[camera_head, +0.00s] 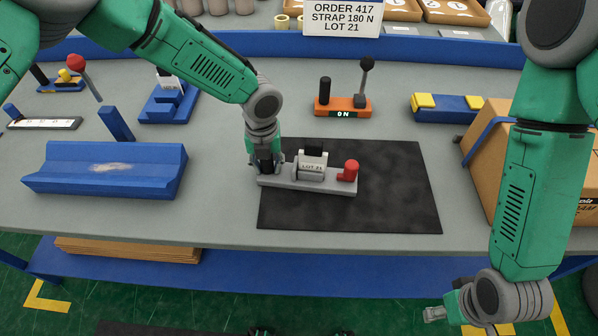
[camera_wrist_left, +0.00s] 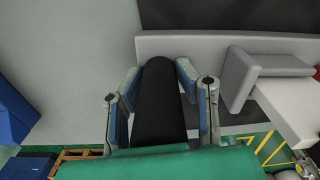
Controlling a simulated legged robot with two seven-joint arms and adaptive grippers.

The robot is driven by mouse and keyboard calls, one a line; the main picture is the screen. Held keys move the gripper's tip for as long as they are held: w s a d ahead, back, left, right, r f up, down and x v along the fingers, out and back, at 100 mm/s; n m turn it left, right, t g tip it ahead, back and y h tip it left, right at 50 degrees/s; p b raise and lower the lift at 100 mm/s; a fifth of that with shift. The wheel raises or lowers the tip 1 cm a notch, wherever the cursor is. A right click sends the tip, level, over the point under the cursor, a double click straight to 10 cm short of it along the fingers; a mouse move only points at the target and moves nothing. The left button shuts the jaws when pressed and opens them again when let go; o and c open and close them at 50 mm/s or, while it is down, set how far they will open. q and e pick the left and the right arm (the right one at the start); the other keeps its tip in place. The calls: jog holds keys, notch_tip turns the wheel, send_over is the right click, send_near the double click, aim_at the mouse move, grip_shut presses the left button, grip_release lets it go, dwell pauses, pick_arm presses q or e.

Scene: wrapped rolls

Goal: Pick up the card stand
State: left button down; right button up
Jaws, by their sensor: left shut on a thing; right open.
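A grey tool (camera_head: 283,184) with a black handle, a block marked "LOT 21" and a red knob lies on the dark mat (camera_head: 400,205). My left gripper (camera_head: 265,166) is shut on the black handle at its left end. In the left wrist view the fingers (camera_wrist_left: 160,100) flank the black handle (camera_wrist_left: 158,112), above the grey base (camera_wrist_left: 200,45). A white card (camera_head: 342,18) reading "ORDER 417" stands upright at the back; its foot is not clear. I cannot tell which thing is the card stand. My right gripper (camera_head: 440,313) is open and empty, below the table's front edge.
A blue trough (camera_head: 105,172) sits at left and a blue holder (camera_head: 168,105) behind it. An orange switch box (camera_head: 343,106) reading "ON" stands behind the mat. A cardboard box (camera_head: 485,150) is at right. Grey table shows bare between the trough and mat.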

pick_arm(q)
jog(key=shift+r, duration=0.1)
notch_tip(320, 180, up, 10)
jog(key=shift+f+b, duration=0.1)
jog(key=shift+b, duration=0.25)
dwell(0.3)
jog(key=shift+p, duration=0.4)
jog(key=shift+f, duration=0.1)
jog(key=shift+f+b, duration=2.1)
jog(key=shift+f, duration=2.65)
